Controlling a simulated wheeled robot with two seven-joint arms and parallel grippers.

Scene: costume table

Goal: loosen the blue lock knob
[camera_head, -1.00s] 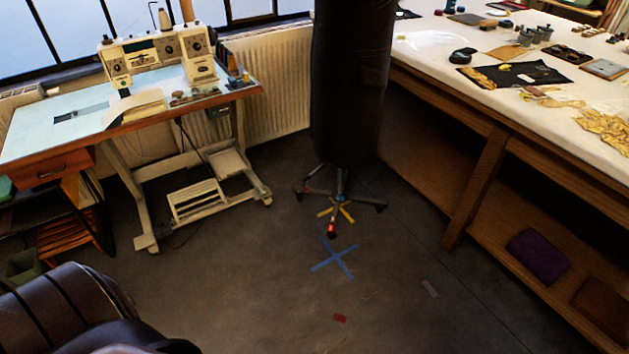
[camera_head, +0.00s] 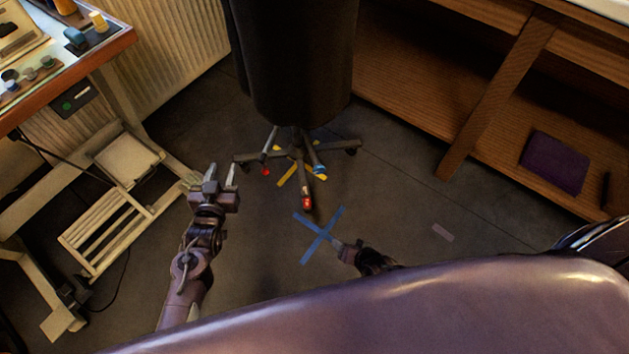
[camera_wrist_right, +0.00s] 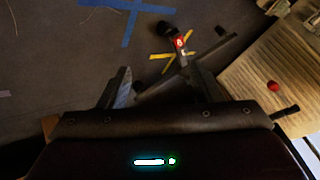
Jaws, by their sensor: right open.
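A black dress form (camera_head: 290,60) stands on a wheeled base with dark legs (camera_head: 297,160). A small blue piece (camera_head: 319,169) on the right side of the base may be the blue lock knob; it is too small to be sure. A red piece (camera_head: 307,203) is on the front leg and shows in the right wrist view (camera_wrist_right: 180,43). My left gripper (camera_head: 221,176) is open and empty, left of the base and apart from it. My right gripper (camera_head: 340,243) is low beside the blue floor cross; in the right wrist view its jaws (camera_wrist_right: 165,88) are open, with no object clearly held.
A blue tape cross (camera_head: 319,235) and yellow tape (camera_head: 290,178) mark the floor. A sewing table frame (camera_head: 120,190) with a treadle stands at left, a wooden shelf unit (camera_head: 440,80) at right. Floor in front of the base is mostly clear.

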